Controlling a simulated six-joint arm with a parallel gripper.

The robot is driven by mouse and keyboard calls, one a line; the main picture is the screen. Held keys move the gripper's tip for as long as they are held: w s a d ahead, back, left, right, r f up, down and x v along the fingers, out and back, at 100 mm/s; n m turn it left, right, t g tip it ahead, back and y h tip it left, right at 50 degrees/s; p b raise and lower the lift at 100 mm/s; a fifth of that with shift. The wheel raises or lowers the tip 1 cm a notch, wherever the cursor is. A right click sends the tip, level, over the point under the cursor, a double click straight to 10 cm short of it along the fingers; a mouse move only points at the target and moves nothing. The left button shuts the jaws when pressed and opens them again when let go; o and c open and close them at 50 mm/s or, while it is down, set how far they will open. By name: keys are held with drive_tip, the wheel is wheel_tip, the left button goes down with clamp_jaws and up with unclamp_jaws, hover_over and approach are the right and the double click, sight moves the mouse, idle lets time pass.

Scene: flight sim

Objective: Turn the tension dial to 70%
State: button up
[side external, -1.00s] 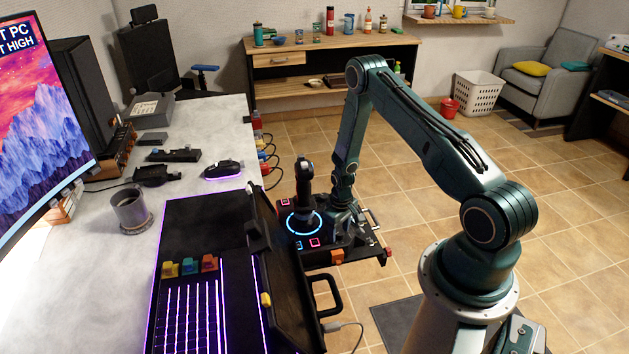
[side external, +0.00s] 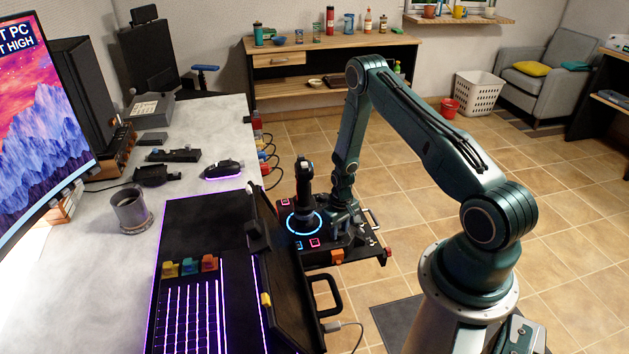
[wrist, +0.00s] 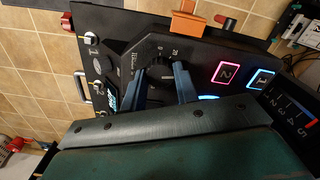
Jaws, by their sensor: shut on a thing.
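The tension dial (wrist: 160,72) is a dark round knob on the black joystick base, with small pale markings around it. In the wrist view my gripper (wrist: 162,78) has its two blue fingers on either side of the dial, shut on it. The pointer and exact setting are too small and partly covered to read. In the side view my gripper (side external: 343,222) is down at the joystick base (side external: 372,258), right of the joystick (side external: 304,195), and hides the dial.
The joystick stands close to my gripper with a glowing blue ring. Lit square buttons (wrist: 225,73) and an orange switch (wrist: 187,26) are near the dial. Numbered toggle switches (wrist: 91,40) line one edge. The desk (side external: 190,110) is to the left; tiled floor is open at right.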

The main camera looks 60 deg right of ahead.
sight(339, 232)
drive_tip(key=m, duration=1)
idle(0.4)
drive_tip(key=o, duration=1)
drive_tip(key=shift+r, duration=0.1)
drive_tip(key=shift+r, duration=6.85)
